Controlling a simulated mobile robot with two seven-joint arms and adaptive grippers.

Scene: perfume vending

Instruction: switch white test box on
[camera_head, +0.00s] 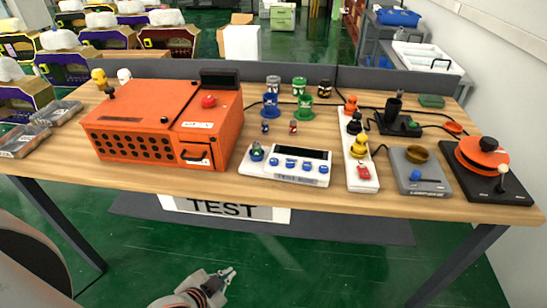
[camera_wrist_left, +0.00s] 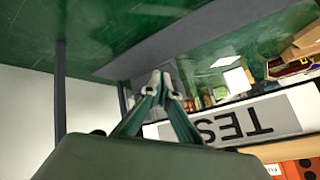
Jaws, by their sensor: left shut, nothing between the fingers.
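The white test box (camera_head: 325,172) lies on the wooden table just right of the orange machine. Its top has a dark display, a row of blue knobs and a lettered front edge reading "TEST" something. I cannot tell its on or off state. My left gripper (camera_head: 230,271) is low, in front of the table and below its top, well away from the box. Its fingers are shut and empty, and they also show in the left wrist view (camera_wrist_left: 160,80). My right gripper is in neither view.
The orange machine (camera_head: 140,98) stands left on the table (camera_head: 400,206). A white power strip (camera_head: 361,178), a grey scale-like device (camera_head: 425,182) and a black-and-orange device (camera_head: 490,180) stand right. Small jars stand behind the box. A "TEST" sign (camera_head: 278,215) hangs below the table's front.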

